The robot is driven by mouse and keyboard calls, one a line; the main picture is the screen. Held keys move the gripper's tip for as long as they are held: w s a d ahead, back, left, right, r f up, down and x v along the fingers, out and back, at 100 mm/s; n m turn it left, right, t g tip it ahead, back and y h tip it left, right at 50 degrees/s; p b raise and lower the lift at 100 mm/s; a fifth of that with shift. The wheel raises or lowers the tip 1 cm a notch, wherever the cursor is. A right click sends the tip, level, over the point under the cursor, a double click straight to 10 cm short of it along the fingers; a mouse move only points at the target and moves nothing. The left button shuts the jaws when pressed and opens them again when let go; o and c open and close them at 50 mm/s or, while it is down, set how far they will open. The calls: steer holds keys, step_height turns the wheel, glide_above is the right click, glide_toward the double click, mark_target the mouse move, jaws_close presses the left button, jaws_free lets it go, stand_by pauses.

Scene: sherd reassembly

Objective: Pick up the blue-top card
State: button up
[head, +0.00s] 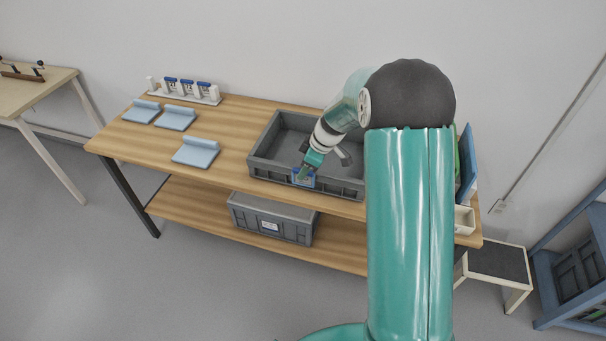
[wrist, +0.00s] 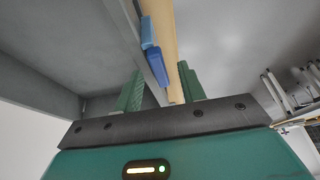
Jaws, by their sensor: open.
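In the head view, a small blue-and-white piece (head: 304,178), which looks like the blue-top card, is at the front wall of the grey crate (head: 262,177). My gripper (head: 309,167) is down at that wall, directly at the piece and partly covering it. In the wrist view, my gripper (wrist: 161,85) is open, with its two green fingers apart. A blue top (wrist: 153,63) shows at the crate wall between and just beyond the fingers, with a second blue piece (wrist: 147,31) behind it. I cannot tell whether the fingers touch the card.
The crate stands on a wooden table (head: 232,119). Several light-blue folded pads (head: 196,153) lie to its left. A white rack (head: 185,96) with blue-topped pieces is at the back. A lidded grey bin (head: 272,220) sits on the lower shelf.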

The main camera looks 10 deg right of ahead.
jaws_close()
step_height(320, 180, up, 10)
stand_by(0.7)
